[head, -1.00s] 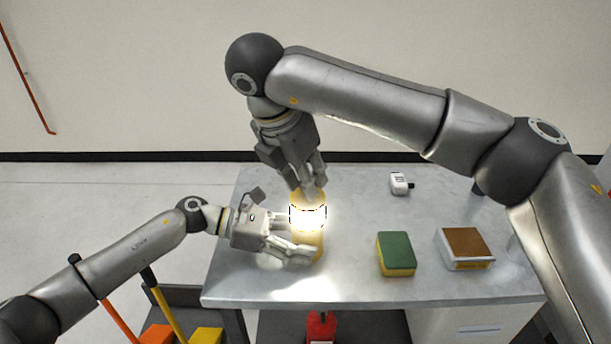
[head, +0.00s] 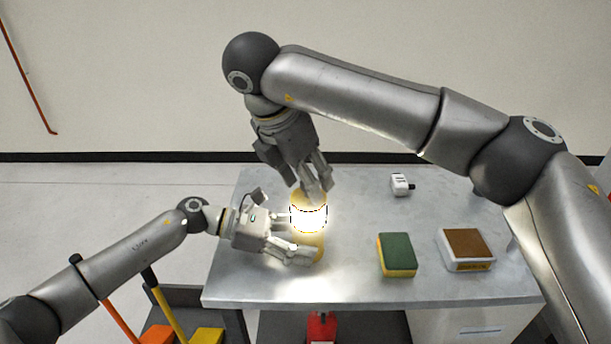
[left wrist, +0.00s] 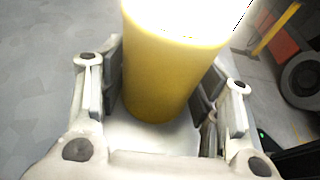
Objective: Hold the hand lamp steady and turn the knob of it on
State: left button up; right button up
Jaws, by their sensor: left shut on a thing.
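The hand lamp (head: 309,216) stands upright on the table, with a yellow body and a brightly glowing lit band. My left gripper (head: 298,238) is shut on its body from the left. In the left wrist view the yellow lamp body (left wrist: 160,75) sits between the two fingers, its upper part washed out by glare. My right gripper (head: 319,190) points down from above, with its fingertips at the lamp's top. The knob is hidden by these fingers and the glow, and I cannot tell whether they grip it.
A green and yellow sponge (head: 397,254) and a brown-topped white block (head: 466,249) lie to the right on the grey table (head: 350,283). A small white item (head: 400,184) lies behind them. Yellow and orange handled tools (head: 165,312) stand at the lower left. A red object (head: 321,327) is below the table.

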jog(key=v, duration=1.2)
pick_arm(q)
jog(key=o, duration=0.8)
jog(key=shift+o, duration=0.3)
pick_arm(e)
jog(key=shift+d, duration=0.1)
